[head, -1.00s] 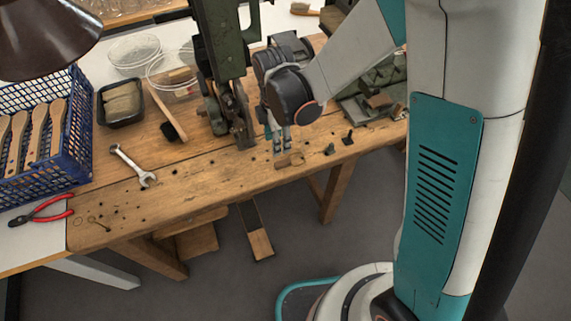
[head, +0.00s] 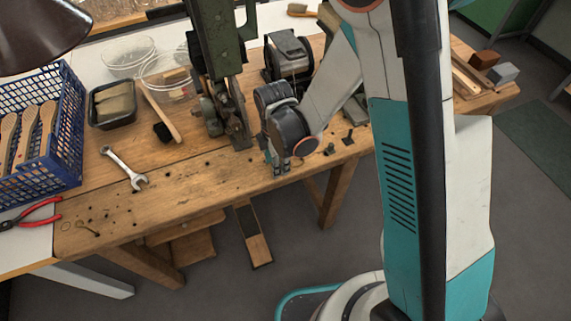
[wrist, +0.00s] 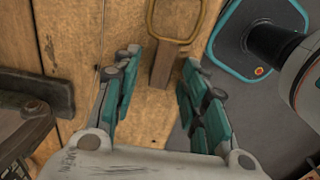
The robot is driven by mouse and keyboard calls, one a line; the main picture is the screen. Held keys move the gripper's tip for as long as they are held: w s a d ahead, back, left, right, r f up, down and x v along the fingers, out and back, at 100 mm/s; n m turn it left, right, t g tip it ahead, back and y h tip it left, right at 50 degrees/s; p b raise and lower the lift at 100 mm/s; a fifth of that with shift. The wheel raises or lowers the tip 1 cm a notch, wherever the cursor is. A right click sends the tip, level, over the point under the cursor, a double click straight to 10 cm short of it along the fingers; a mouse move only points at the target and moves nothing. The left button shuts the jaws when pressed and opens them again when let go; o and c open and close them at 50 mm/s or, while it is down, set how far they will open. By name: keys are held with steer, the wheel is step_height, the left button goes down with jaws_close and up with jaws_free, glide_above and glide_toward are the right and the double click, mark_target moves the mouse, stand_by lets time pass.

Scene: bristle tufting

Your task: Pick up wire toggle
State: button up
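In the wrist view a brass-coloured wire loop (wrist: 152,22) joins a short wooden bar (wrist: 163,66), which I take to be the wire toggle. It lies at the edge of the wooden bench (wrist: 78,60). My gripper (wrist: 160,62) is open, with its teal-and-grey fingers on either side of the bar. I cannot tell whether they touch it. In the head view my gripper (head: 280,168) points down at the front edge of the bench, and the toggle is hidden behind it there.
A green machine (head: 210,45) stands left of my gripper. Small dark pegs (head: 330,150) stand to its right. A wrench (head: 125,168), red pliers (head: 38,213) and a blue crate (head: 68,140) are further left. The bench front between wrench and gripper is mostly clear.

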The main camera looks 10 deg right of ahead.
steer(key=c, duration=0.9)
steer(key=shift+r, duration=0.1)
